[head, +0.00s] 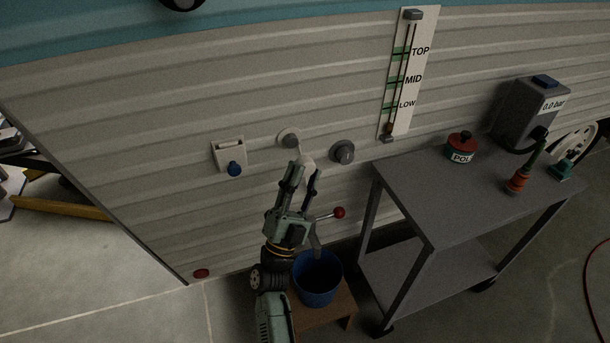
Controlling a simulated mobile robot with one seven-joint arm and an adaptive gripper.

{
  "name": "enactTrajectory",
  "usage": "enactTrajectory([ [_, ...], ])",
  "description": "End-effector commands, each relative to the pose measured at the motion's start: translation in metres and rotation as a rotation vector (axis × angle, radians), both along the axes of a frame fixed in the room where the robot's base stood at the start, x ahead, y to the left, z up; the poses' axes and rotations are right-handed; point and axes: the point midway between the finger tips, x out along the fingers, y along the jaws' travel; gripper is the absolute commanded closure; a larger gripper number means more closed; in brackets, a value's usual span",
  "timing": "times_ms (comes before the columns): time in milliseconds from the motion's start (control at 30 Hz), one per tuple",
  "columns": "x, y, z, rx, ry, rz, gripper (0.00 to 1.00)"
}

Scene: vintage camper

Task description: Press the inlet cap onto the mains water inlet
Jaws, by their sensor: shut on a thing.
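My gripper (304,170) is raised against the ribbed camper wall, its fingers closed around a small pale piece (308,160), which looks like the inlet cap. The fingers hide part of it. Just above and left is a round grey fitting (289,138) on the wall; a pale strip seems to run from it toward the held piece. A darker round grey fitting (342,152) sits to the right of my gripper. I cannot tell for sure which fitting is the mains water inlet, or whether the cap touches one.
A lever with a red ball (339,212) sticks out right of my gripper. A blue bucket (318,282) stands on a wooden stool below.

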Motion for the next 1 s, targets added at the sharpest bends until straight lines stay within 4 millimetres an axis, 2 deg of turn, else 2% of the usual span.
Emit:
enactTrajectory([
  [233,0.008,0.002,0.001,0.0,-0.001,0.001,0.9],
  [700,0.047,0.015,0.0,-0.001,0.0,-0.001,0.9],
  [1000,0.056,0.018,0.0,-0.001,0.001,0.0,0.9],
])
